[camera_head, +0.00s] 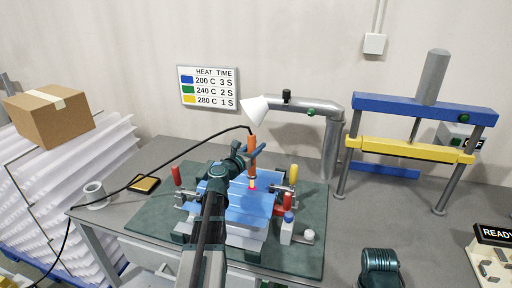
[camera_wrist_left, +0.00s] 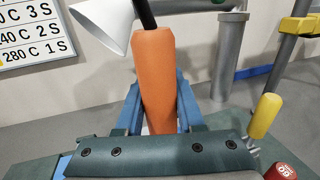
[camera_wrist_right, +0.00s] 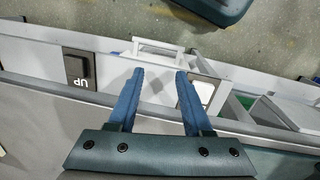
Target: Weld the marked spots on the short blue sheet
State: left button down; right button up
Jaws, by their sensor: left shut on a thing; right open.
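The short blue sheet (camera_head: 247,208) lies in a fixture on the green mat (camera_head: 152,232), partly hidden behind my left arm. My left gripper (camera_head: 248,150) is shut on the orange handle of the welding tool (camera_head: 253,143), which also fills the middle of the left wrist view (camera_wrist_left: 156,75). The tool stands about upright, its tip down at the sheet, where a bright pink-red glow shows. I cannot tell whether the tip touches. Marked spots are too small to make out. My right gripper (camera_wrist_right: 155,85) is open and empty above a bench edge in the right wrist view.
A wall sign (camera_head: 208,87) reads blue 200 C 3 S, green 240 C 2 S, yellow 280 C 1 S. A lamp-like white cone (camera_head: 255,108) hangs close behind the tool. Red and yellow clamp handles flank the sheet. A blue and yellow press (camera_head: 410,150) stands right. A cable trails left.

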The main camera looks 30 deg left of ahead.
jog(key=shift+f+b, duration=0.4)
dwell(1.6)
dwell(1.9)
